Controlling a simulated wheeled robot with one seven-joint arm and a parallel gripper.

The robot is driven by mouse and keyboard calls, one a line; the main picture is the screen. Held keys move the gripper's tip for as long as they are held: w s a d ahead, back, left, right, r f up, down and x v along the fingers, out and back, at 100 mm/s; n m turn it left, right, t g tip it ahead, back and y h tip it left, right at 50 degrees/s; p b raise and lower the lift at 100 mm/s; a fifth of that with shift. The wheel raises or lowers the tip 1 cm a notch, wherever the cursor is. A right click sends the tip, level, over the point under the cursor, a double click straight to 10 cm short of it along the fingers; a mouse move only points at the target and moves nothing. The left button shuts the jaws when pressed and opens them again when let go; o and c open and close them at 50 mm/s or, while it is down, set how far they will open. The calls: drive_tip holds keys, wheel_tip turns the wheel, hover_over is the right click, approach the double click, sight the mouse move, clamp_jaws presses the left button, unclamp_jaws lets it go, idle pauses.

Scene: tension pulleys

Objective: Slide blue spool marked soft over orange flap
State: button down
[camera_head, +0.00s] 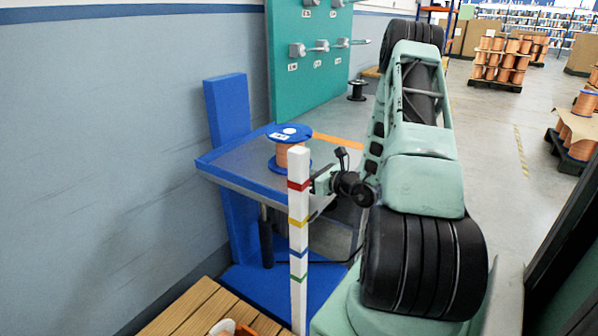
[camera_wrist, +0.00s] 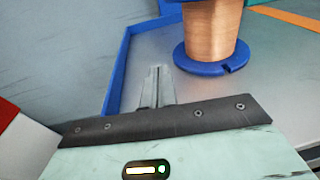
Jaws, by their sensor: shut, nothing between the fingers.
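A spool (camera_head: 283,157) with blue flanges and copper-coloured winding stands upright on a grey metal table (camera_head: 233,162) with a blue rim. A white label is on its top flange, too small to read. In the wrist view the spool (camera_wrist: 212,35) stands ahead and to the right of my gripper (camera_wrist: 157,76). My gripper is shut and empty, low over the table and apart from the spool. In the head view the gripper is partly hidden by a post. The orange flap (camera_head: 338,140) lies along the table's far edge, beyond the spool; the wrist view also shows it (camera_wrist: 288,17).
A white post (camera_head: 299,245) with coloured bands stands in front of the table. A blue upright (camera_head: 228,110) and a wall are at the left. A small black spool (camera_head: 357,90) stands beyond the flap. A green panel (camera_head: 310,70) with hooks rises behind. Wooden slats (camera_head: 195,310) are in front.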

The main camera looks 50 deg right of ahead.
sight(281, 153)
drive_tip(key=w+b, duration=0.1)
drive_tip(key=w, duration=0.4)
drive_tip(key=w+f+b, duration=0.1)
drive_tip(key=w, duration=0.4)
drive_tip(key=w+f+b, duration=0.1)
drive_tip(key=w, duration=0.4)
drive_tip(key=shift+w+d, duration=0.1)
drive_tip(key=shift+w, duration=0.25)
drive_tip(key=shift+w+d, duration=0.15)
drive_tip(key=shift+w, duration=0.1)
drive_tip(key=shift+w+d+b, duration=0.15)
drive_tip(key=shift+d+b, duration=0.2)
drive_tip(key=shift+d, duration=1.6)
drive_tip(key=shift+w+d+b, duration=0.15)
drive_tip(key=shift+d+b, duration=0.15)
drive_tip(key=shift+d, duration=1.65)
drive_tip(key=shift+d, duration=0.15)
drive_tip(key=shift+s+d+b, duration=0.2)
drive_tip(key=shift+s+d, duration=0.05)
drive_tip(key=shift+d, duration=1.1)
drive_tip(key=shift+s+d+b, duration=0.2)
drive_tip(key=shift+d, duration=1.1)
drive_tip(key=shift+s+d+b, duration=0.2)
drive_tip(key=shift+s+d, duration=0.05)
drive_tip(key=shift+d, duration=1.1)
drive_tip(key=shift+s+d+b, duration=0.1)
drive_tip(key=shift+d+b, duration=1)
drive_tip(key=shift+d, duration=2.9)
